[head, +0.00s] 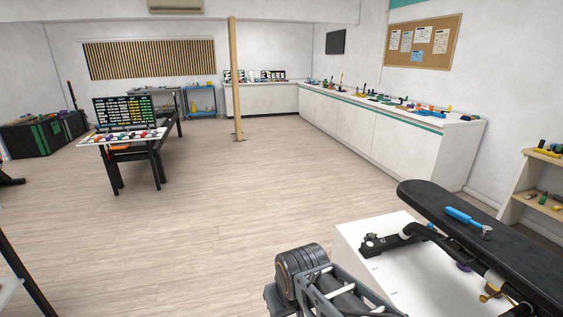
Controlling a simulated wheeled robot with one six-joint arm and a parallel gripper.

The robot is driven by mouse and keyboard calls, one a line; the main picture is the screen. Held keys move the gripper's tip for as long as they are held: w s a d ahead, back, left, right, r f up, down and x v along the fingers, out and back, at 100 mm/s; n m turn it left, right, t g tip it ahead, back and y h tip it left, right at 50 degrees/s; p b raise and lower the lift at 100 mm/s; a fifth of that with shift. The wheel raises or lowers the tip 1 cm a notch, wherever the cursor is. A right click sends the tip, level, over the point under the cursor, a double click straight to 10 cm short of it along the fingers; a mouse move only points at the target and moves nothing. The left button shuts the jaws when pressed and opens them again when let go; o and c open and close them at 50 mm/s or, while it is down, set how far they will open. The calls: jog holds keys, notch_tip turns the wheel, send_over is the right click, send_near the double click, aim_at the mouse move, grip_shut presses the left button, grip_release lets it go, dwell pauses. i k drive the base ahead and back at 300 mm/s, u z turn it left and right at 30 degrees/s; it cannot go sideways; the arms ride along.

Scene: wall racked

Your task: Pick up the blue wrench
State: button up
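A blue wrench (463,217) with a silver head lies on a long black padded top (430,197) at the lower right. Its blue handle points to the upper left and its silver head to the lower right. Nothing covers it. Dark grey ribbed and framed parts, which look like my arm, show at the bottom centre, to the left of the wrench and apart from it. I do not make out my gripper's fingers in the head view.
The black top stands over a white block (360,275) with dark bars and fittings. A wooden shelf (520,190) with small tools is at the right edge. A white counter (400,140) with many tools lines the back right. A wooden post (235,80) stands mid-room; the floor is mostly clear.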

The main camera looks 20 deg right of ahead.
aim_at(486, 231)
jog(key=z, duration=0.3)
jog(key=i, duration=1.35)
jog(key=z, duration=1.95)
jog(key=i, duration=1.1)
jog(key=z, duration=1)
